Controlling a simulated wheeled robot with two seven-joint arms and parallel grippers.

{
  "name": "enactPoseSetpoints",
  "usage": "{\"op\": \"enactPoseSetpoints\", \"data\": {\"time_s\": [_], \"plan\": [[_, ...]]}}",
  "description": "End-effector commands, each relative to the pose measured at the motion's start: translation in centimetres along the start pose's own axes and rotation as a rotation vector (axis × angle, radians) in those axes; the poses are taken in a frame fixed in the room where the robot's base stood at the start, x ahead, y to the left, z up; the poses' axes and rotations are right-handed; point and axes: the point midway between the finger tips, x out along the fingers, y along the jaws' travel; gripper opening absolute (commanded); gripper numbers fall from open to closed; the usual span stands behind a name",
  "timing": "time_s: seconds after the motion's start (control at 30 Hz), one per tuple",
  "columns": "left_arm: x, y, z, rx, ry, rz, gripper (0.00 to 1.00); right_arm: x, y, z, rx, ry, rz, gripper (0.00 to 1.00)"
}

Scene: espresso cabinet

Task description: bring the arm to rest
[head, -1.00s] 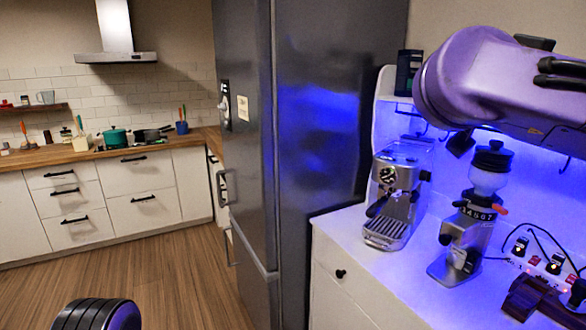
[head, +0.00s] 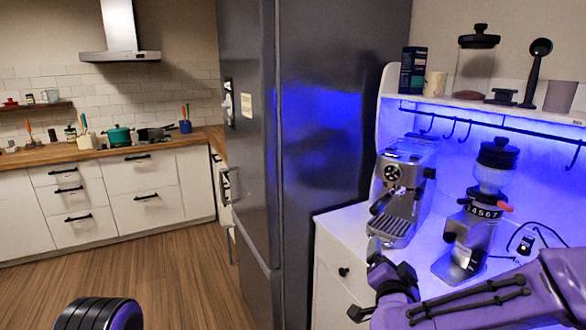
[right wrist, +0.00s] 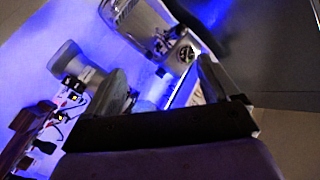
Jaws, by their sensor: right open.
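My right arm comes in from the lower right in the head view. Its gripper (head: 366,280) is low in front of the white cabinet, near the counter's front edge and below the espresso machine (head: 402,190). The gripper also shows in the right wrist view (right wrist: 162,88), with its two fingers apart and nothing held between them. The espresso machine shows beyond the fingers in the right wrist view (right wrist: 150,25). My left gripper is not in view.
A coffee grinder (head: 487,200) stands right of the machine. A shelf (head: 440,102) above holds a jar (head: 474,70), a box (head: 412,70) and cups. A tall grey fridge (head: 320,130) stands left of the cabinet (head: 332,270). The wooden floor (head: 190,280) is clear.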

Motion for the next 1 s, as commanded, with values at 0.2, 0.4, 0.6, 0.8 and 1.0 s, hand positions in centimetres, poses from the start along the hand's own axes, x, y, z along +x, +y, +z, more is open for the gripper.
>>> {"op": "enactPoseSetpoints", "data": {"time_s": [0.2, 0.4, 0.6, 0.8, 1.0], "plan": [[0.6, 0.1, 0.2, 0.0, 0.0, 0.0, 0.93, -4.4, 12.0, 11.7, -0.028, -0.307, 0.161, 0.88], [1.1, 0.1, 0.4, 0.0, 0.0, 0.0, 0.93, -12.1, 23.3, 18.7, -0.106, -0.556, 0.362, 0.88], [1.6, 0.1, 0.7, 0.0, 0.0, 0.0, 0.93, -22.2, 34.0, 21.6, -0.297, -0.778, 0.562, 0.88], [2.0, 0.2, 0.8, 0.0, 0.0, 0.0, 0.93, -29.4, 40.1, 22.4, -0.433, -0.915, 0.676, 0.88], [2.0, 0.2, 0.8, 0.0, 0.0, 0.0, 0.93, -29.8, 40.3, 22.5, -0.437, -0.923, 0.681, 0.88]]}}
